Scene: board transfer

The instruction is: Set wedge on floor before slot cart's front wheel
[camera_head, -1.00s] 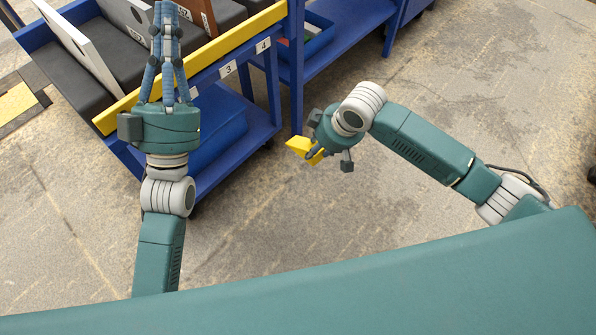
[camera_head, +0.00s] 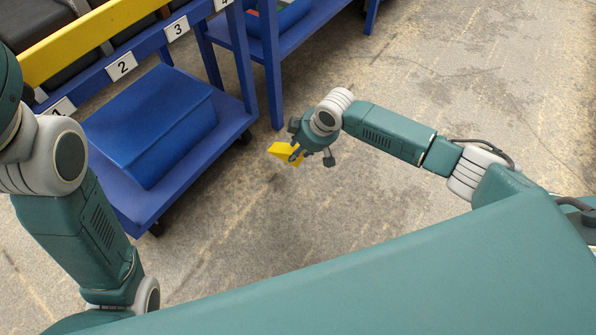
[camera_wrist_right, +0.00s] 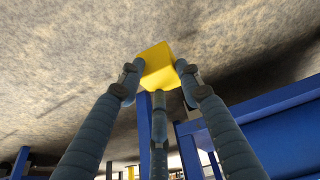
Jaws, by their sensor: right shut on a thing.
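The yellow wedge (camera_head: 281,152) is in my right gripper (camera_head: 292,154), out over the floor to the right of the blue slot cart (camera_head: 113,193). In the right wrist view the wedge (camera_wrist_right: 156,66) sits between the fingertips (camera_wrist_right: 160,82), which are shut on it. A gap shows between the wedge and the cart; its height above the floor is hard to judge. One dark cart wheel (camera_head: 158,227) shows at the near lower corner, another (camera_head: 245,138) at the far right corner. My left arm is at the left edge; its fingers are out of frame.
A blue box (camera_head: 150,125) lies on the cart's lower shelf, under a rail with number tags. Another blue rack (camera_head: 330,22) stands behind the cart. The concrete floor (camera_head: 400,235) between the cart and my right arm is clear.

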